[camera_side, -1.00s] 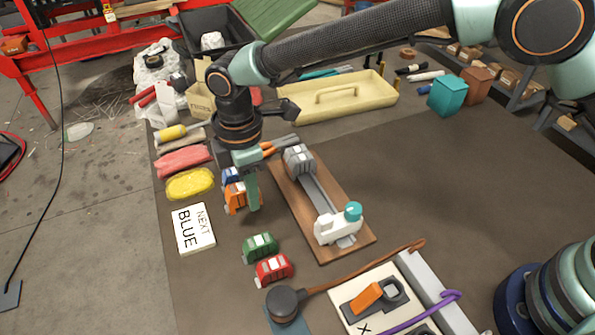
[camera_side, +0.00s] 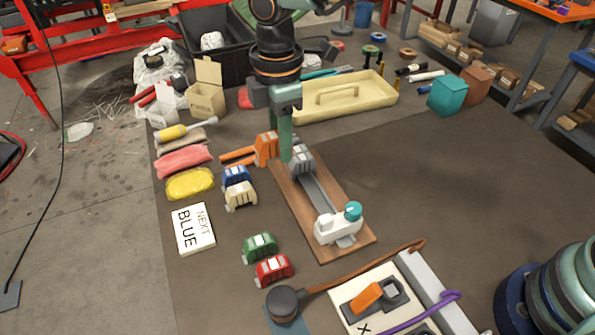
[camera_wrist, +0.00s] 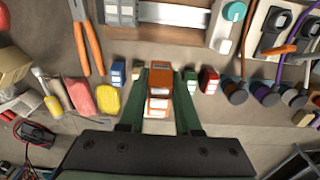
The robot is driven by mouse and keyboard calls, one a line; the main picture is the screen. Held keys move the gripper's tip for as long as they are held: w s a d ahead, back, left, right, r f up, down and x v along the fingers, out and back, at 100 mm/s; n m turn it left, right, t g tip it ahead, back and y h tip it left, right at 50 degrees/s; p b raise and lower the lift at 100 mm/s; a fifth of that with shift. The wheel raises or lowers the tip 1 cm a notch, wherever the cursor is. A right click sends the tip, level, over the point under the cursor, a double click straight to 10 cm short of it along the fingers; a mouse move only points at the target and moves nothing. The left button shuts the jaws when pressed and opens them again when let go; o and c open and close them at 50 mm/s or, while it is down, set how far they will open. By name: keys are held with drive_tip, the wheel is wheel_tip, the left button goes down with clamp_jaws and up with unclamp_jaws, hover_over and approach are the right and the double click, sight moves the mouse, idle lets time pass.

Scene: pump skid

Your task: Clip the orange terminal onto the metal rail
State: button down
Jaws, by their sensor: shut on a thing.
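My gripper (camera_side: 284,150) is shut on the orange terminal (camera_side: 266,148) and holds it raised near the far end of the rail board. In the wrist view the terminal (camera_wrist: 159,82) sits between my two green fingers (camera_wrist: 160,98). The metal rail (camera_side: 320,196) lies on a brown wooden board (camera_side: 287,200). A grey terminal block (camera_side: 301,160) sits at the rail's far end, and a white block with a teal knob (camera_side: 340,226) sits at its near end. The rail between them is bare.
Blue (camera_side: 236,177), beige (camera_side: 241,196), green (camera_side: 260,247) and red (camera_side: 274,269) terminals stand left of the board. A card (camera_side: 194,229) reads "NEXT BLUE". Orange-handled pliers (camera_wrist: 88,45) lie beside the board. The mat to its right is clear.

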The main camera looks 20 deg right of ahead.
approach(322, 191)
drive_tip(key=shift+f, duration=2.65)
drive_tip(key=shift+f, duration=0.95)
drive_tip(key=c, duration=0.5)
unclamp_jaws()
wheel_tip(322, 191, up, 11)
drive_tip(key=s+d+r+m+t, duration=0.2)
drive_tip(key=s+d+r+m, duration=0.1)
drive_tip(key=d+r+m, duration=0.65)
drive_tip(key=s+d+m+t, duration=0.1)
drive_tip(key=s+d+m, duration=0.1)
drive_tip(key=d, duration=0.2)
drive_tip(key=s+d+r+m+t, duration=0.1)
drive_tip(key=s+d+m, duration=0.2)
drive_tip(key=d, duration=0.1)
drive_tip(key=s+d+r+m+t, duration=0.1)
drive_tip(key=s+d+m, duration=0.1)
drive_tip(key=d, duration=0.3)
drive_tip(key=shift+s+r+m+t, duration=0.15)
drive_tip(key=shift+s+m+t, duration=0.2)
drive_tip(key=shift+m, duration=0.4)
